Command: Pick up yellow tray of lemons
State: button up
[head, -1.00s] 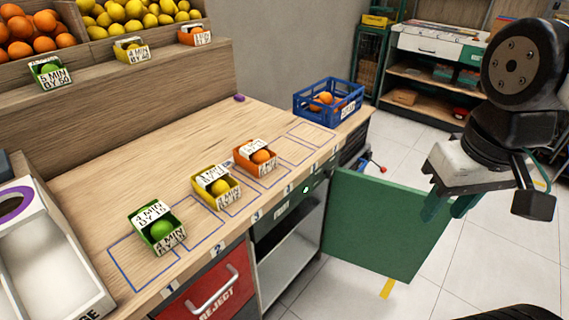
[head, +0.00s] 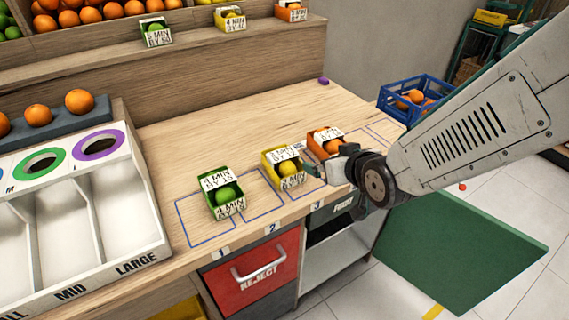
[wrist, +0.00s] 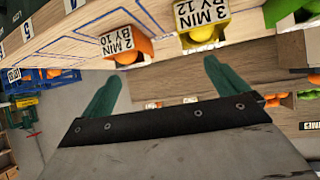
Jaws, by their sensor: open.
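A small yellow tray (head: 271,167) with a lemon (head: 288,168) sits on the wooden counter, between the green and orange trays. It also shows in the wrist view (wrist: 222,34) at the top, labelled "3 MIN BY 12". My gripper (wrist: 160,82) is open and empty, its green fingers spread apart. The yellow tray lies beyond the fingers, not between them, nearer the right finger. In the head view my gripper is at the counter's front edge, just right of the yellow tray and in front of the orange tray. Its fingertips are hard to make out there.
A green tray (head: 212,205) with a lime stands left, an orange tray (head: 312,145) close right. Another yellow tray (head: 222,24) sits on the shelf behind. A white sorting box (head: 150,215) is at left, a blue crate (head: 395,111) at right.

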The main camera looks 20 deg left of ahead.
aim_at(286, 158)
jog(key=a+f+y, duration=0.1)
jog(key=a, duration=0.1)
jog(key=s+a+f+n, duration=0.1)
jog(key=a, duration=0.2)
jog(key=s+a+f+y, duration=0.1)
jog(key=a, duration=0.1)
jog(key=shift+s+a+y, duration=0.2)
jog(key=shift+y, duration=0.1)
jog(key=x, duration=0.5)
jog(key=r+x, duration=0.1)
jog(key=x, duration=0.1)
jog(key=shift+w+a+f, duration=0.1)
jog(key=shift+w+a, duration=0.05)
jog(key=shift+w, duration=0.45)
jog(key=c, duration=1.2)
